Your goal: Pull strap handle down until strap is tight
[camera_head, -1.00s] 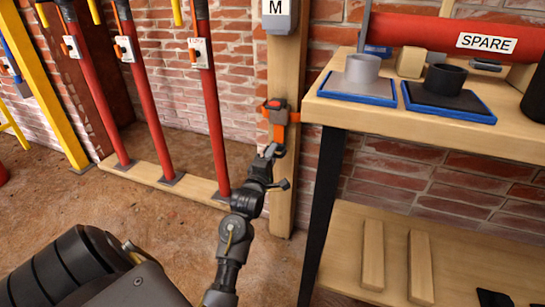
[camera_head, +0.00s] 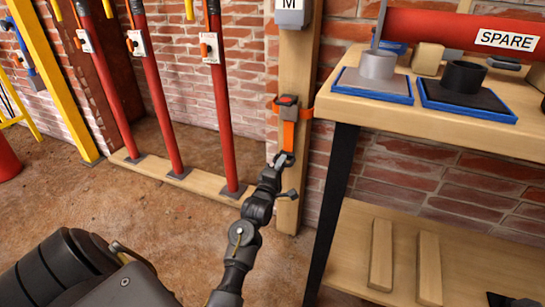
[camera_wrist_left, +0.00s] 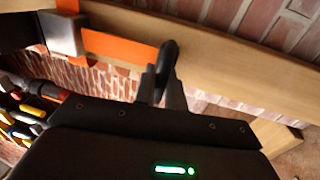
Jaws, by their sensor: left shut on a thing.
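An orange strap (camera_head: 288,136) hangs down from a grey buckle (camera_head: 287,101) with a red button, fixed on a wooden post (camera_head: 296,60). At the strap's lower end is a dark handle; it shows as a black ring in the left wrist view (camera_wrist_left: 167,58). My left gripper (camera_head: 283,162) is shut on this handle, below the buckle and in front of the post. In the left wrist view the orange strap (camera_wrist_left: 118,46) runs nearly straight from the buckle (camera_wrist_left: 62,33) to the handle. My right gripper is not in view.
A wooden workbench (camera_head: 385,112) with a dark leg stands right of the post, close to my left arm. It carries blue-edged trays and a red SPARE tube (camera_head: 470,33). Red props (camera_head: 219,110) stand on a timber sill to the left. The floor at left is mostly clear.

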